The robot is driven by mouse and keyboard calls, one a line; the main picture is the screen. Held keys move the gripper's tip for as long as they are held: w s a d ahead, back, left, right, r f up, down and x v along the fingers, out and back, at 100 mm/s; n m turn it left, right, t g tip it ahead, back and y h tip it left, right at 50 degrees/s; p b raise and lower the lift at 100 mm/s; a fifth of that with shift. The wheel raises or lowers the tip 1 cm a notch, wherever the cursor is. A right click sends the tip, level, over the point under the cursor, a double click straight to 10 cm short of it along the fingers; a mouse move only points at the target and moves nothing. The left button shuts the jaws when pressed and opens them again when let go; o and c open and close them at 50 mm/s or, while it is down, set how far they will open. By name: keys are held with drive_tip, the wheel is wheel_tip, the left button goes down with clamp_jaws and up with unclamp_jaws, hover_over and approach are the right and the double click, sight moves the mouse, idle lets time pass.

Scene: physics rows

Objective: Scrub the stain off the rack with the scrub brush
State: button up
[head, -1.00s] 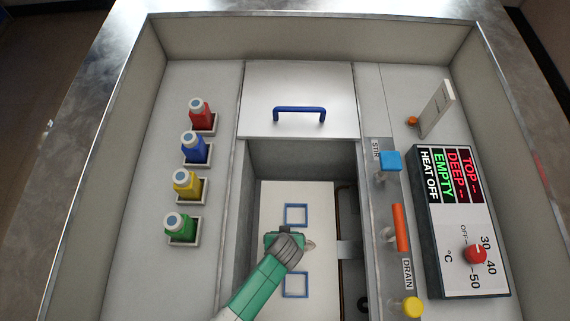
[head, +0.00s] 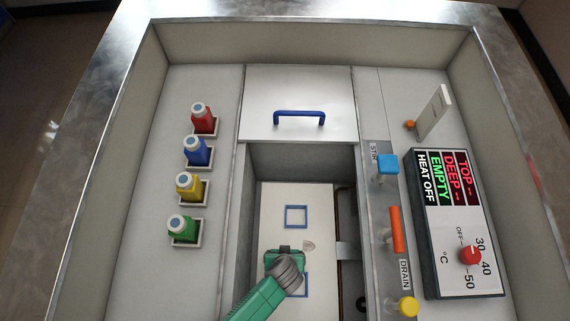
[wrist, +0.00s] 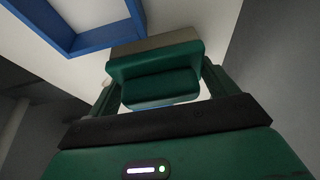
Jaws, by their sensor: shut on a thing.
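The rack (head: 270,222) is a white panel with blue square frames, down in the open basin. A greyish-tan stain (head: 308,246) shows on it between the two frames, toward the right. My gripper (head: 285,257) is shut on the scrub brush (head: 287,248), just left of and below the stain in the head view. In the wrist view the brush (wrist: 155,72) is a green block with a tan bristle side, held between the fingers. Whether the bristles touch the rack cannot be told. My gripper hides part of the lower blue frame (head: 299,290).
A lid with a blue handle (head: 299,115) covers the basin's far part. Basin walls stand close on both sides. Blue, orange and yellow controls (head: 397,228) and a display box (head: 455,225) stand at right. Several coloured bottles (head: 197,150) stand at left.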

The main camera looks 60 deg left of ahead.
drive_tip(key=shift+w+a+f+b, duration=0.1)
drive_tip(key=shift+w+a+b, duration=0.1)
drive_tip(key=shift+w+a, duration=0.3)
drive_tip(key=shift+w+a+b, duration=0.15)
drive_tip(key=shift+a, duration=0.5)
drive_tip(key=shift+w+a, duration=0.3)
drive_tip(key=shift+a, duration=0.4)
drive_tip(key=shift+w+a, duration=0.25)
drive_tip(key=shift+a, duration=0.4)
drive_tip(key=shift+r, duration=0.2)
drive_tip(key=shift+r+p, duration=0.4)
drive_tip(key=shift+w+d+b, duration=0.3)
drive_tip(key=shift+w+d, duration=1.95)
drive_tip(key=shift+d, duration=0.25)
